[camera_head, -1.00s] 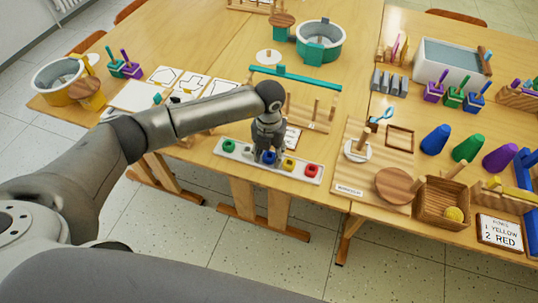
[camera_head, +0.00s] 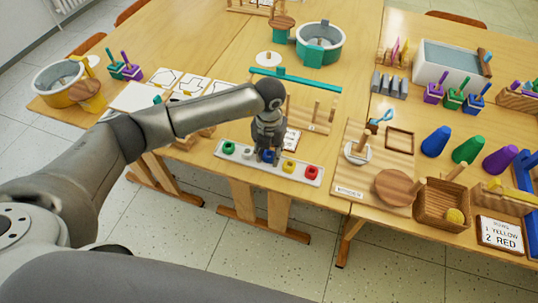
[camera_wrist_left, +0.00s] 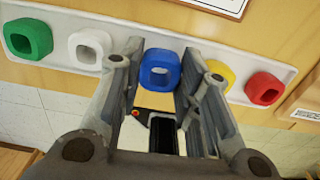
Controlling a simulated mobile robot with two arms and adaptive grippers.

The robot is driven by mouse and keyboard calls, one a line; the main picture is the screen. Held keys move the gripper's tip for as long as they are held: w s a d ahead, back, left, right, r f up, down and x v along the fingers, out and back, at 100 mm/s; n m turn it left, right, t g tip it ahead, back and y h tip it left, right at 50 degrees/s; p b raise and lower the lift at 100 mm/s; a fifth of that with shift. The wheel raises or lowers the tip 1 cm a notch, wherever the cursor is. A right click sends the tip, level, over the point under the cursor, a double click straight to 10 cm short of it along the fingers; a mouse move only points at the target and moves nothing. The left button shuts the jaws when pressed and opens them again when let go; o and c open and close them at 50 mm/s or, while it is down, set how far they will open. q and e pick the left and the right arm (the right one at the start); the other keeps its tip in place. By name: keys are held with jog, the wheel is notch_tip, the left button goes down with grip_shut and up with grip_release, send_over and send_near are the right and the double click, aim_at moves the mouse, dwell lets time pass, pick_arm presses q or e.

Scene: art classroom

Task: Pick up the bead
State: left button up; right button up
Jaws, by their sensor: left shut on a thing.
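A white tray (camera_head: 238,153) near the table's front edge holds a row of beads. From left to right in the left wrist view they are a green bead (camera_wrist_left: 28,39), a white bead (camera_wrist_left: 89,48), the blue bead (camera_wrist_left: 160,69), a yellow bead (camera_wrist_left: 218,74) and a red bead (camera_wrist_left: 265,89). My left gripper (camera_head: 268,157) points down at the tray, shut on the blue bead, with one finger on each side of it. The blue bead still appears to be in the row at tray level. In the head view the fingers partly hide it. My right gripper is out of view.
A rack with wooden pegs and a teal bar (camera_head: 295,79) stands behind the tray. To the right are a wooden board (camera_head: 350,191), a wooden basket (camera_head: 432,213) with a yellow ball, and a sign (camera_head: 499,235). The table's front edge is close to the tray.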

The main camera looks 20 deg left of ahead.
pick_arm(q)
jog(key=s+d+r+b, duration=0.2)
jog(key=s+d+r, duration=0.1)
jog(key=s+r, duration=0.8)
jog(key=s, duration=0.2)
jog(key=shift+s+r, duration=0.3)
jog(key=shift+s, duration=0.05)
jog(key=shift+d, duration=0.1)
